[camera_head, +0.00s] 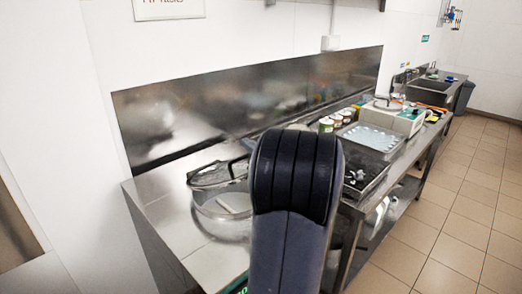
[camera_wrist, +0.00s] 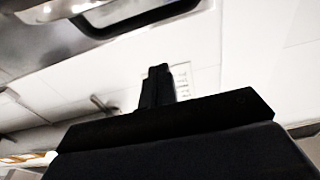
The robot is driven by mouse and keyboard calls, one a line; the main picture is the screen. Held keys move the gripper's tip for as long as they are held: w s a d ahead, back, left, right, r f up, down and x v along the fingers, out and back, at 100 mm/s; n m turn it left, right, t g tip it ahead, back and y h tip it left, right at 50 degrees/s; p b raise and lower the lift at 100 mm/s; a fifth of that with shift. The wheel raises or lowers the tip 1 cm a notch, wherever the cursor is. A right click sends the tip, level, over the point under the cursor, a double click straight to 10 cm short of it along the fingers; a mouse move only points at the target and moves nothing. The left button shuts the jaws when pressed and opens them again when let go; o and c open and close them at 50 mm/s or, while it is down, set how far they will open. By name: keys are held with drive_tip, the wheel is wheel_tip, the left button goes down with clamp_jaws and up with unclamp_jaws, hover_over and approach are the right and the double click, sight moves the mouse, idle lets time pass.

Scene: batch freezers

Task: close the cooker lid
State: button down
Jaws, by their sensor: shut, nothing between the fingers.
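The cooker (camera_head: 222,215) stands on the steel counter in the head view, left of my arm, which hides its right side. Its lid (camera_head: 217,175) has a dark rim and looks raised and tilted above the cooker body. In the wrist view my gripper (camera_wrist: 158,76) is shut and empty, with the pale wall behind it. A dark-rimmed shiny piece at the top of that view may be the lid; I cannot tell for sure. My arm link hides the gripper in the head view, so its distance from the lid is unclear.
The steel counter (camera_head: 160,221) has bare room left of the cooker. A steel splashback (camera_head: 190,108) rises behind it. Right of my arm are a tray (camera_head: 371,137), several cans and a white appliance (camera_head: 392,116). The tiled floor (camera_head: 440,225) at right is clear.

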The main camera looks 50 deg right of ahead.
drive_tip(key=shift+w+r, duration=0.25)
drive_tip(key=shift+w, duration=0.8)
drive_tip(key=f, duration=0.1)
drive_tip(key=s+f, duration=0.1)
drive_tip(key=f, duration=0.1)
drive_tip(key=shift+d, duration=0.1)
drive_tip(key=shift+s+f+p, duration=0.1)
drive_tip(key=shift+f+p, duration=0.2)
drive_tip(key=shift+f, duration=0.25)
drive_tip(key=shift+f, duration=0.15)
drive_tip(key=f+b, duration=0.1)
drive_tip(key=s+f+b, duration=0.2)
drive_tip(key=shift+f, duration=0.25)
drive_tip(key=shift+w+a+r, duration=0.1)
drive_tip(key=shift+a+r, duration=0.1)
